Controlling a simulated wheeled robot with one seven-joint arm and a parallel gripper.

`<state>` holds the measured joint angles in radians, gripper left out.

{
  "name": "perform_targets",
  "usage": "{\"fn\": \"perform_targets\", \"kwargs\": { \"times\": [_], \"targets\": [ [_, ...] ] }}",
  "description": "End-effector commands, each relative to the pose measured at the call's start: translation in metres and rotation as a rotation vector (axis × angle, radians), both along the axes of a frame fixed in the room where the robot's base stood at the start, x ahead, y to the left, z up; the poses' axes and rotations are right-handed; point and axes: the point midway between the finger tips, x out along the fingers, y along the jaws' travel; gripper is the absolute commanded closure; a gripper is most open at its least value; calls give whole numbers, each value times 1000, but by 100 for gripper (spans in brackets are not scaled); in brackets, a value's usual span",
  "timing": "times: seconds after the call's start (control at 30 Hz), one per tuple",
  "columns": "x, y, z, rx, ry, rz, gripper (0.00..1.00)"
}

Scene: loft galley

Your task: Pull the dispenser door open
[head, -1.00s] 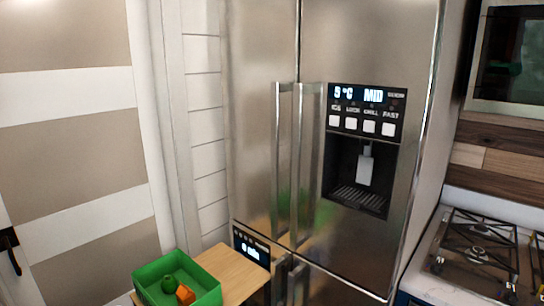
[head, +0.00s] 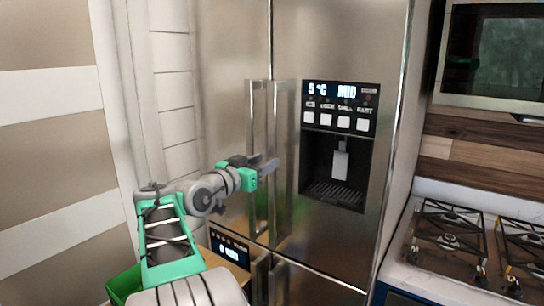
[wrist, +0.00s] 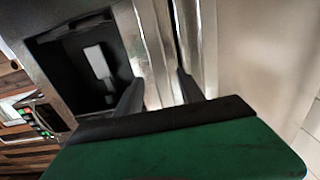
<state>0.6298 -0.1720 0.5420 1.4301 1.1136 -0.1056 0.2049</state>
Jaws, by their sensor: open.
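The dispenser door (head: 335,235) is the right steel door of the fridge and looks closed. Its dispenser recess (head: 337,165) has a lit display above it, and the recess also shows in the wrist view (wrist: 90,65). The door's vertical bar handle (head: 281,150) stands next to the left door's handle (head: 257,130). My gripper (head: 272,166) is open at mid-height of the handles. In the wrist view, my gripper (wrist: 158,88) has its fingers spread, with the dispenser door's handle (wrist: 153,45) appearing between or just beyond them. Contact cannot be told.
A stove (head: 450,245) with black grates stands right of the fridge, below a dark-windowed appliance (head: 505,55). A striped wall (head: 50,160) is at the left.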

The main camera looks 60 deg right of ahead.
Motion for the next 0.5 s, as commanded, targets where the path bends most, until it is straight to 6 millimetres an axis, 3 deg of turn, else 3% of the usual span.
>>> {"fn": "perform_targets", "kwargs": {
  "times": [0.2, 0.5],
  "targets": [
    [-6, -36, 2, 1, 0, 0, 55],
    [-6, -43, 0, 2, 0, 4, 55]
  ]
}}
